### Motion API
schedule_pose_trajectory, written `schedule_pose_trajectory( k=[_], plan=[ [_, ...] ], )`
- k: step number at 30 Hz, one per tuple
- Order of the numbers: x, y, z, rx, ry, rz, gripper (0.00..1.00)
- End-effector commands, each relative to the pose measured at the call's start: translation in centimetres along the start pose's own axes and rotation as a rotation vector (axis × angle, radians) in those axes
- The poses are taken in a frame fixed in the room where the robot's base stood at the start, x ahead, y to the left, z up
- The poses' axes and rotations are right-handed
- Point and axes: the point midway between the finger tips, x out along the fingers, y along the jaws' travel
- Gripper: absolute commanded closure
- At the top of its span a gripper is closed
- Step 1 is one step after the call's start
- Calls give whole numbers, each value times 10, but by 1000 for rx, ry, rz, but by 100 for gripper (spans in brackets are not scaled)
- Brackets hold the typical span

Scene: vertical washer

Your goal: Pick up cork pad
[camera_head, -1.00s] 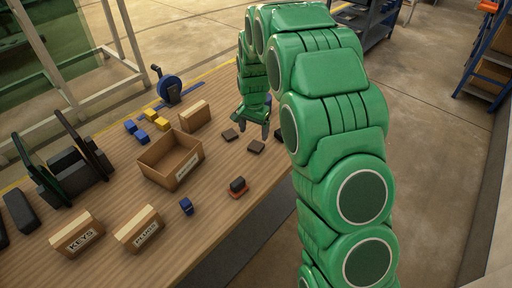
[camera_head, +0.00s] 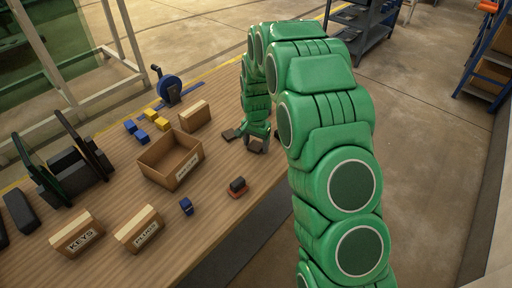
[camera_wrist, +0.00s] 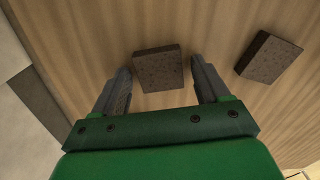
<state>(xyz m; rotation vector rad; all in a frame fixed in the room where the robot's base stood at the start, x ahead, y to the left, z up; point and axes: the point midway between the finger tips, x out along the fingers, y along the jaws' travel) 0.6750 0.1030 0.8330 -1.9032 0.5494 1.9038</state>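Two dark brown square pads, which look like the cork pads, lie on the wooden table. In the wrist view one pad (camera_wrist: 158,68) lies between the fingertips of my gripper (camera_wrist: 160,82). The fingers are open, with gaps on both sides of this pad. The other pad (camera_wrist: 268,55) lies to the right, outside the fingers. In the head view my gripper (camera_head: 258,146) is low over the table around the nearer pad, which is partly hidden by the fingers. The other pad (camera_head: 231,134) lies just to its left.
An open box (camera_head: 168,172) stands left of my gripper on the table (camera_head: 110,195). Yellow and blue blocks (camera_head: 151,115) lie farther left. The table edge is close to the right.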

Motion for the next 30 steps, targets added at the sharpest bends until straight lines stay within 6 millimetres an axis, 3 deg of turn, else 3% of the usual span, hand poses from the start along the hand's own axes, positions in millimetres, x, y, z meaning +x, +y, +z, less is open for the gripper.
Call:
schedule_pose_trajectory(
  k=[2, 9, 20, 30],
  plan=[
    [0, 0, 0, 0, 0, 0, 38],
    [0, 0, 0, 0, 0, 0, 75],
    [-4, 0, 0, 0, 1, -1, 76],
    [-43, 5, 6, 0, 3, -3, 76]
  ],
)
